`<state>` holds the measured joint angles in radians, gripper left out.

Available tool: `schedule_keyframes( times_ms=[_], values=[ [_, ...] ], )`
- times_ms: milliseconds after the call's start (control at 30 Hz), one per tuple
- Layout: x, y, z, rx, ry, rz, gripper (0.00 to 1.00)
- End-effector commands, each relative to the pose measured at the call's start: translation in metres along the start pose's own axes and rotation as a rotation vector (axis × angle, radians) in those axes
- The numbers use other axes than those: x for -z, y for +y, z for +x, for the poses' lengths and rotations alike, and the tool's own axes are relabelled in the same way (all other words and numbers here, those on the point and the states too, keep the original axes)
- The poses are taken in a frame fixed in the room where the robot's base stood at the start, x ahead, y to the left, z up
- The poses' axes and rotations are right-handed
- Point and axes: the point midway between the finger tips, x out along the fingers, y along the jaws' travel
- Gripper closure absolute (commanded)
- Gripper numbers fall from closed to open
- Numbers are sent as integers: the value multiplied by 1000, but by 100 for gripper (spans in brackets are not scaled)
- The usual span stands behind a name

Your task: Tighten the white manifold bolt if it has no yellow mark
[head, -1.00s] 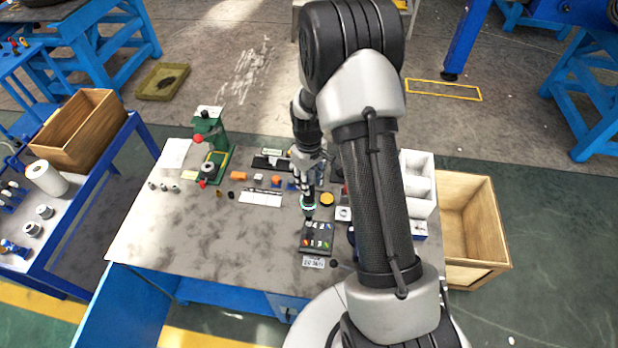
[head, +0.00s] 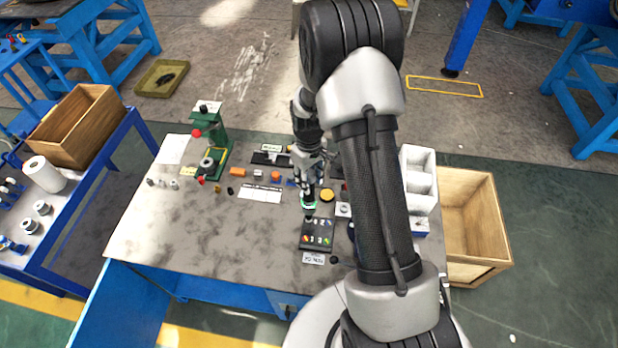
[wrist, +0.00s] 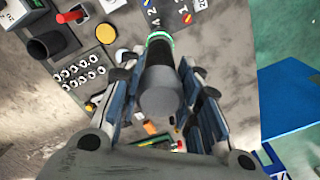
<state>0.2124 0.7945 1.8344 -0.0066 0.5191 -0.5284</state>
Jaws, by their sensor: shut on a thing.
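My gripper (head: 308,186) is shut on a dark cylindrical tool (wrist: 160,88) with a green ring near its far end. The tool stands roughly upright, its tip at the back left of a black manifold plate (head: 317,242) on the table. The plate carries numbers and small coloured marks, among them blue, orange and green; it also shows in part in the wrist view (wrist: 178,14). The white bolt cannot be made out; the tool covers part of the plate. Whether the tip touches a bolt, and whether there is a yellow mark, I cannot tell.
A yellow round piece (head: 327,194) lies close behind the plate. A green press (head: 211,150) stands at the back left. A white divided bin (head: 420,185) stands at the right, partly behind my arm. The table's left front (head: 165,235) is clear.

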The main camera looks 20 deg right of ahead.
Motion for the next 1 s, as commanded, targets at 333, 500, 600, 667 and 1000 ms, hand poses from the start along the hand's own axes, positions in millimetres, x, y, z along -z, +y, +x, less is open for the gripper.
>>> schedule_keyframes(
  times_ms=[333, 500, 600, 667, 1000],
  values=[
    [1, 1, -1, -2, 3, 0, 100],
    [1, 1, 0, -2, 3, 0, 100],
    [1, 1, 1, -1, 2, 0, 100],
    [1, 1, 3, -1, 2, 0, 100],
    [1, 1, 9, -2, 3, 0, 100]
  ],
)
